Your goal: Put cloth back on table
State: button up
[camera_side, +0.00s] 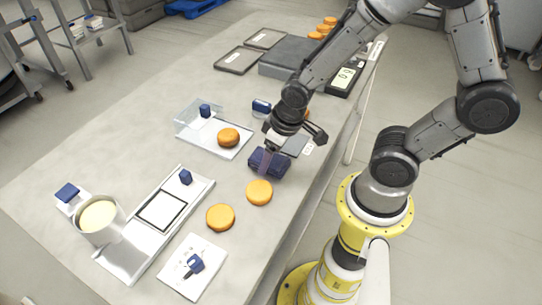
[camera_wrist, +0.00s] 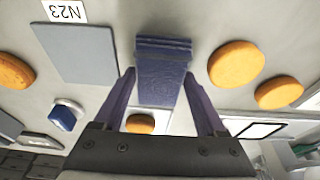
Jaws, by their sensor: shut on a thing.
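The folded dark blue cloth (camera_side: 268,162) is under my gripper (camera_side: 274,148), near the table's right edge. In the wrist view the cloth (camera_wrist: 162,72) lies between the two fingers of my gripper (camera_wrist: 162,76), which are shut on it. It looks like a compact stack with layered folds at one end. The grey table (camera_side: 175,83) is below it. I cannot tell whether the cloth's underside touches the table. A flat grey pad (camera_wrist: 76,52) is beside the cloth, with a white N23 label (camera_wrist: 64,11) by it; the pad is partly hidden in the side view.
Two orange rounds (camera_side: 259,192) (camera_side: 220,217) lie near the cloth, and another (camera_side: 228,138) sits on a clear-walled tray. A metal stand (camera_side: 150,225), a pot of pale filling (camera_side: 98,216) and a white card (camera_side: 180,275) stand at the front. A scale (camera_side: 343,78) stands farther back.

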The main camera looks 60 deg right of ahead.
aim_at(283, 163)
jog(key=shift+f, duration=0.1)
jog(key=o, duration=1.2)
jog(key=shift+f, duration=0.1)
jog(key=shift+o, duration=0.2)
jog(key=s+r+t, duration=0.1)
jog(key=s+r, duration=0.4)
jog(key=r, duration=0.5)
jog(key=s+d+r+t, duration=0.1)
jog(key=s+r, duration=0.3)
jog(key=r, duration=0.6)
jog(key=shift+s, duration=0.35)
